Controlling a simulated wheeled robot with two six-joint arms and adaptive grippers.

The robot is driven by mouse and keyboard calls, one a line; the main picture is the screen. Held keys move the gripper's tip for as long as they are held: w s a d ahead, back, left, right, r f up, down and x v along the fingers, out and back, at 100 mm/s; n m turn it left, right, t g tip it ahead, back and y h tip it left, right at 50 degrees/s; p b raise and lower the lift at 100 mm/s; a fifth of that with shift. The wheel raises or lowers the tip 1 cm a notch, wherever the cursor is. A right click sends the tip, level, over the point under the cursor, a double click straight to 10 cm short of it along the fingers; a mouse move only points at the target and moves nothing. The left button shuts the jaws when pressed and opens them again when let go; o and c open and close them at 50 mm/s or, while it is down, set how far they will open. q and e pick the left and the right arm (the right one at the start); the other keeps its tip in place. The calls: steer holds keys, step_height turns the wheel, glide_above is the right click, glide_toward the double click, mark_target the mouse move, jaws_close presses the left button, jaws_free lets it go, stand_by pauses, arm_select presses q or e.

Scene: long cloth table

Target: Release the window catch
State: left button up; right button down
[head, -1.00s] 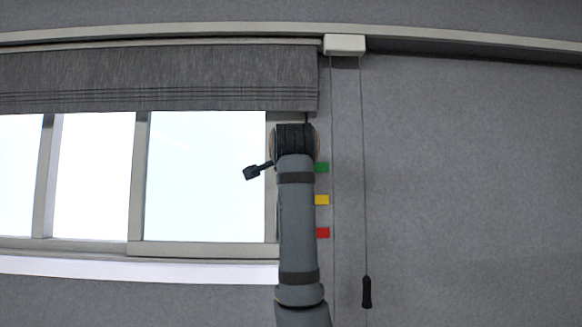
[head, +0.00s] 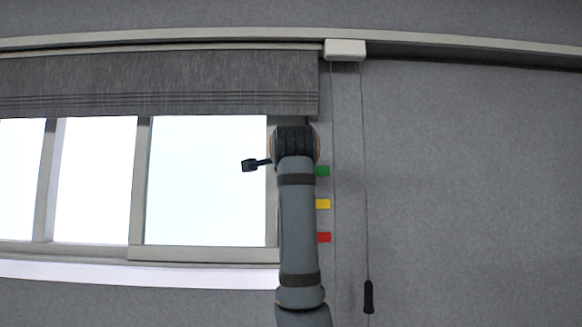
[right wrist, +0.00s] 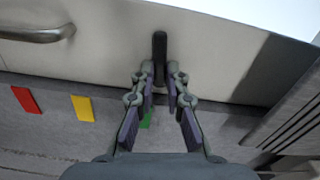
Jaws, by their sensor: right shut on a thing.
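In the right wrist view, the window catch is a short dark lever (right wrist: 160,46) on the pale window frame (right wrist: 105,58). My right gripper (right wrist: 160,75) is shut on its lower end, with the fingertips on either side of it. In the head view, my right arm stands upright in front of the window's (head: 206,180) right edge and hides the catch and the right gripper's fingers. My left gripper is in neither view.
A curved metal handle (right wrist: 38,34) sits on the frame. Red, yellow (head: 322,204) and green tags lie on the wall beside my arm. A grey blind (head: 160,80) covers the window top. A cord with a dark pull (head: 368,297) hangs at the right; wall beyond is clear.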

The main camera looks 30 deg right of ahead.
steer(key=c, duration=1.6)
jaws_free()
steer(key=shift+f, duration=0.1)
steer(key=shift+c, duration=0.2)
steer(key=shift+s, duration=0.1)
steer(key=v, duration=1.2)
